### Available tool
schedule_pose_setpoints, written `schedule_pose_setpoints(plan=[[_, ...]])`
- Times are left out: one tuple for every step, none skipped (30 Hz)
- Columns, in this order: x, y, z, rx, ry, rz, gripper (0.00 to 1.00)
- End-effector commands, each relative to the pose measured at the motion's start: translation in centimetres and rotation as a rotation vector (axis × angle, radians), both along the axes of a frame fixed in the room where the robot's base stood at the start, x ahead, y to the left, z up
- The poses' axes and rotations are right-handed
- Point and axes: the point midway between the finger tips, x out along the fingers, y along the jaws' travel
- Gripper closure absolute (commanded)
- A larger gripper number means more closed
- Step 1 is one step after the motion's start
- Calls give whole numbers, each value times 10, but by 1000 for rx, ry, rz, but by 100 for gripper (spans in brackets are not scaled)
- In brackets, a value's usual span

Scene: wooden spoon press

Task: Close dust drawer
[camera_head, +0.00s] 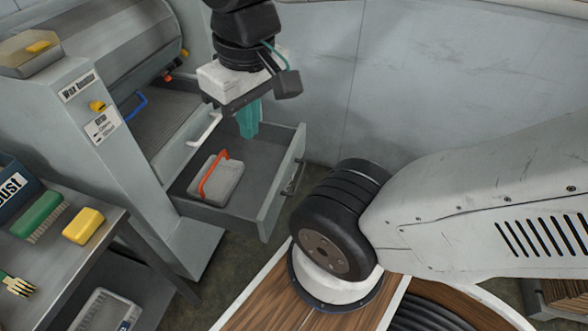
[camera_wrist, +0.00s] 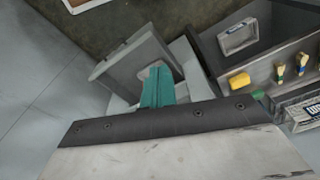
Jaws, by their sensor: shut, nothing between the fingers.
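The dust drawer (camera_head: 252,208) is a grey metal drawer that stands pulled out from the grey machine. A pale block with an orange handle (camera_head: 217,180) lies inside it. A dark handle (camera_head: 292,178) is on its front panel. My gripper (camera_head: 248,132) has teal fingers that are shut and empty. In the head view they point down over the drawer's back part, near its far side wall; I cannot tell whether they touch it.
A side table (camera_head: 110,222) at the left holds a yellow block (camera_head: 83,226), a green brush (camera_head: 40,217) and a fork-like tool. A grey wall (camera_head: 440,80) stands behind. Some floor is free beside the drawer.

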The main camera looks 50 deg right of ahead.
Motion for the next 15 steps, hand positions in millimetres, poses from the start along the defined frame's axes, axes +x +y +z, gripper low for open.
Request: schedule_pose_setpoints(plan=[[1,-6,-4,1,24,-33,100],[3,-11,-8,3,44,-57,100],[4,-18,-15,6,79,-93,100],[6,-24,-20,10,105,-122,100],[8,-30,-24,14,133,-152,100],[11,-39,-30,24,171,-195,100],[13,-45,-35,36,199,-228,100],[16,-51,-40,50,227,-262,100],[19,-59,-46,72,262,-307,100],[21,-65,-51,91,288,-341,100],[23,-71,-56,112,316,-376,100],[26,-79,-63,143,349,-423,100],[28,-86,-68,167,374,-459,100],[30,-92,-73,194,398,-494,100],[32,-100,-81,230,428,-542,100]])
